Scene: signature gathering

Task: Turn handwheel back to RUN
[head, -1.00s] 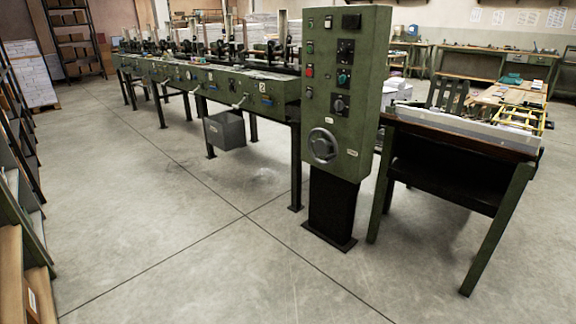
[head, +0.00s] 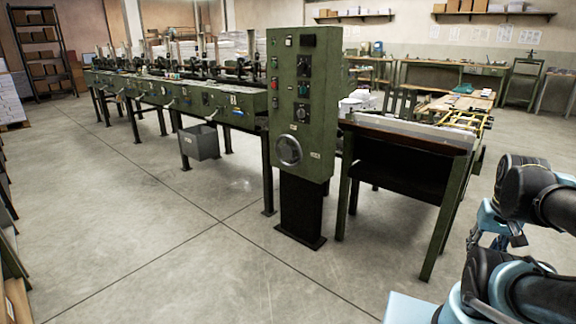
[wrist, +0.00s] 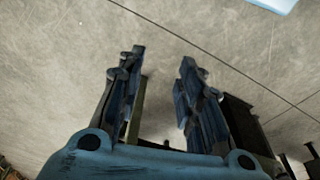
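The handwheel (head: 289,150) is a grey metal disc low on the front of the green control cabinet (head: 325,80). Small plates sit above it and to its right; their lettering is too small to read. My gripper (wrist: 160,68) shows in the wrist view with its two blue fingers apart and nothing between them, over bare floor. In the head view my arm is at the lower right, well apart from the cabinet and the handwheel. The wheel's turned position cannot be told.
A long green machine line (head: 180,95) runs back left from the cabinet, with a grey bin (head: 200,142) under it. A table (head: 405,135) with green legs stands right of the cabinet. The concrete floor (head: 190,240) in front is clear.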

